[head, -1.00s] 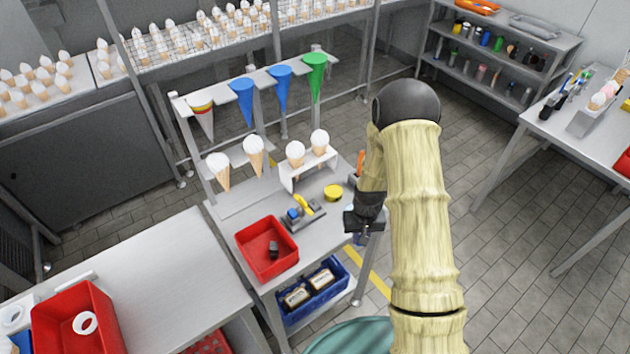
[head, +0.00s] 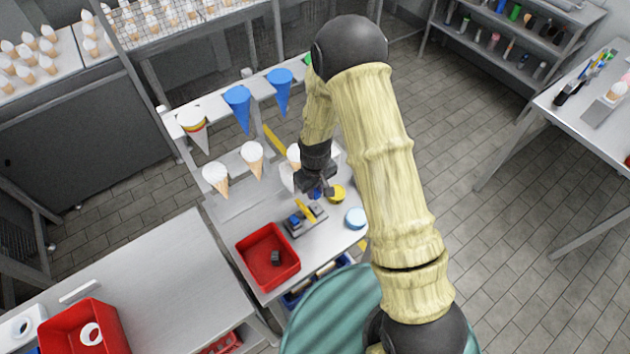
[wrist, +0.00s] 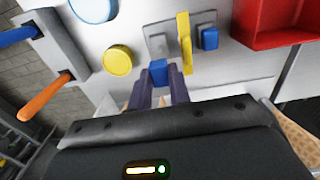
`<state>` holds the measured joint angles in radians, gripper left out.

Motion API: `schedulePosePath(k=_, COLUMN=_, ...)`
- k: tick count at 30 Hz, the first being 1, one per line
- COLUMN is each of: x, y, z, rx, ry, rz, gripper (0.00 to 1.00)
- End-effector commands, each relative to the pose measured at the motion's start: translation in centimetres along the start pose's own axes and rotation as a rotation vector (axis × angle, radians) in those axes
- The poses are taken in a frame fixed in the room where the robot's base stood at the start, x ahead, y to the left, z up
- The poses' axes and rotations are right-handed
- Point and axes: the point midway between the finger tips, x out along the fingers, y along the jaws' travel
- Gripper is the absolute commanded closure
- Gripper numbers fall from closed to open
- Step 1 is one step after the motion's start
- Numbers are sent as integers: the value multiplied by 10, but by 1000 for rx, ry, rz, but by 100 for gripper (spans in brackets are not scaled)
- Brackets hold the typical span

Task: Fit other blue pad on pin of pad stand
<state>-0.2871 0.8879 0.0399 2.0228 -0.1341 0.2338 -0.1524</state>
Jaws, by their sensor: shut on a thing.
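My gripper (head: 318,190) is over the workbench, on the far side of the pad stand. In the wrist view its dark fingers (wrist: 159,92) are shut on a small blue pad (wrist: 158,71) at their tips. The pad stand (head: 309,222) is grey, with a yellow upright part (wrist: 184,42) in its middle. Another blue pad (wrist: 210,38) sits on one side of the stand. The stand's other side (wrist: 158,40) shows bare grey in front of the held pad. I cannot make out the pin or the gap between it and the held pad.
A yellow disc (wrist: 117,60) and a light blue disc (head: 356,217) lie beside the stand. A red tray (head: 268,282) holds a dark item. Ice-cream cones (head: 252,158) and blue cone holders (head: 238,106) stand behind. An orange-handled tool (wrist: 45,96) is at the bench edge.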

Motion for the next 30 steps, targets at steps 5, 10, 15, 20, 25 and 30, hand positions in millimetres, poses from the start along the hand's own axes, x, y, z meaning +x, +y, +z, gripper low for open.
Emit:
schedulePosePath(k=5, x=1, y=2, z=1, rx=6, ry=0, rz=0, gripper=100)
schedulePosePath(k=10, x=3, y=3, z=2, rx=7, ry=0, rz=0, gripper=100)
schedulePosePath(k=15, x=15, y=3, z=1, rx=8, ry=0, rz=0, gripper=100)
schedulePosePath(k=20, x=27, y=3, z=1, rx=8, ry=0, rz=0, gripper=100)
schedulePosePath(k=25, x=35, y=2, z=1, rx=6, ry=1, rz=0, gripper=100)
schedulePosePath(k=30, x=36, y=2, z=1, rx=6, ry=1, rz=0, gripper=100)
